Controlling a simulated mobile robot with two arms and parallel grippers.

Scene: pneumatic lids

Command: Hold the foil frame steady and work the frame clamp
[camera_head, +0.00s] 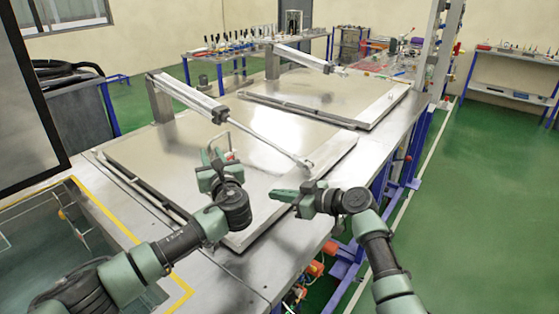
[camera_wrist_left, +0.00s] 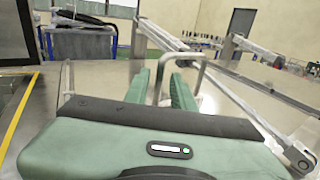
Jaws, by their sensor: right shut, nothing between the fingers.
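The near flat metal frame (camera_head: 140,150) lies on the steel workbench, with a bent metal handle (camera_head: 232,130) standing on it. In the left wrist view the handle (camera_wrist_left: 181,58) is a loop with one leg between my left fingers and the other to their right. My left gripper (camera_head: 214,157) is at the handle with its fingers apart; I cannot tell whether they touch it. My right gripper (camera_head: 285,195) is shut and empty over the frame's front right edge. I cannot tell which part is the frame clamp.
A pneumatic cylinder (camera_head: 187,96) has its rod slanting across the near frame to the right edge. A second frame (camera_head: 335,92) with its own cylinder (camera_head: 303,56) lies behind. Yellow-taped edging and a clear panel are at left.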

